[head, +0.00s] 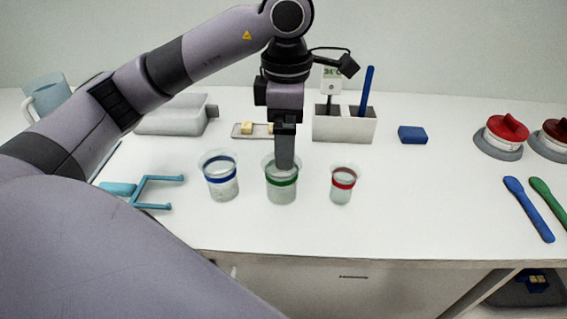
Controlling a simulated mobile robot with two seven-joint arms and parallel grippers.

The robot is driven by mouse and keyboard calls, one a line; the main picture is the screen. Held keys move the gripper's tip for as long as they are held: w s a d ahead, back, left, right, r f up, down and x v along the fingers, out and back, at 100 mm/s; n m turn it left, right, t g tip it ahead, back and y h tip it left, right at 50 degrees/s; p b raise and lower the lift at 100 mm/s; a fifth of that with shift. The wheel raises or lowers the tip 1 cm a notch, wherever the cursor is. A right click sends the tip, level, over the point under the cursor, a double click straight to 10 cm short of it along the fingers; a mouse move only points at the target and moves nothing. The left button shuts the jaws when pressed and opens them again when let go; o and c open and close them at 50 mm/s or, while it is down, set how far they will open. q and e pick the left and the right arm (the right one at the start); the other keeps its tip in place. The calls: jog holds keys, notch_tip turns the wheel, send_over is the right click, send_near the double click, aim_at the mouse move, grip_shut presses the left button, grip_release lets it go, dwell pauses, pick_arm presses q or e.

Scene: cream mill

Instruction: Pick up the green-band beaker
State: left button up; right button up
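The green-band beaker (282,190) stands upright on the white table, in the middle of a row of three clear beakers. My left gripper (285,163) points straight down at it, its fingertips at the beaker's rim. The fingers line up one in front of the other from here, so the gap between them is hidden. I cannot tell whether they touch the beaker's wall. The gripper covers part of the far rim. My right gripper is not in view.
A blue-band beaker (221,184) stands close on the left, a red-band beaker (342,188) on the right. Behind are a small tray (239,135) and a white holder (343,130). A light-blue forked tool (150,205) lies left.

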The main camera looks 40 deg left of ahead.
aim_at(282, 183)
pick_arm(q)
notch_tip(282, 183, down, 6)
jog(key=shift+a+f, duration=0.1)
jog(key=shift+f, duration=0.15)
jog(key=f, duration=0.1)
jog(key=f+p, duration=0.1)
jog(key=f, duration=0.2)
jog(key=shift+s+a+f+p, duration=0.25)
jog(key=shift+a+f+p, duration=0.05)
jog(key=shift+f, duration=0.4)
jog(key=shift+c, duration=0.2)
jog(key=c, duration=1)
